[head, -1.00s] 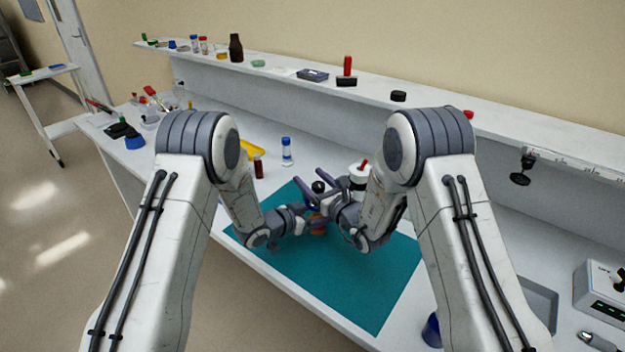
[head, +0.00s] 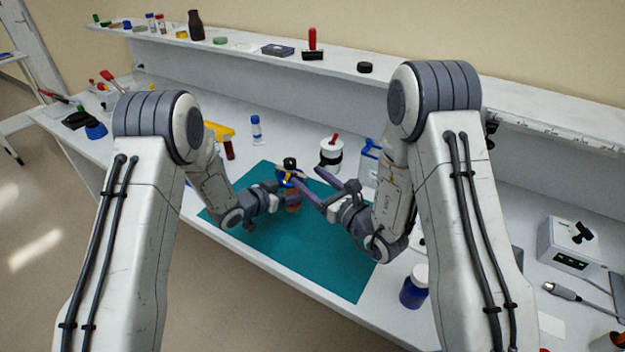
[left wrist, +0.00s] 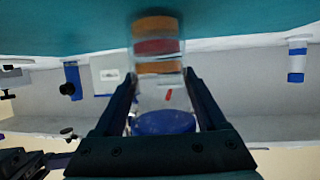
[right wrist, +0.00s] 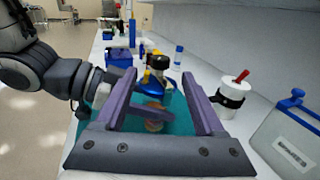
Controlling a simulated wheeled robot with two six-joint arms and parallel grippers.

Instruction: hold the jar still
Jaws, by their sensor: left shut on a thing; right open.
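The jar (left wrist: 158,68) shows in the left wrist view with orange and red bands, a clear part and a blue lid (left wrist: 162,122). My left gripper (left wrist: 160,82) is shut on it, one finger on each side. In the head view the jar's orange lower part (head: 293,203) shows above the teal mat (head: 330,265); I cannot tell whether it touches the mat. My right gripper (head: 306,175) is open, its purple fingers pointing toward the jar's top. In the right wrist view the jar (right wrist: 153,122) shows beyond and between these fingers, partly hidden.
A white container with a red-handled tool (head: 331,152) stands behind the mat. A blue bottle with a white lid (head: 414,288) is close to my right arm. A small blue-capped vial (head: 256,130) stands at the back left. Much of the mat's front is clear.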

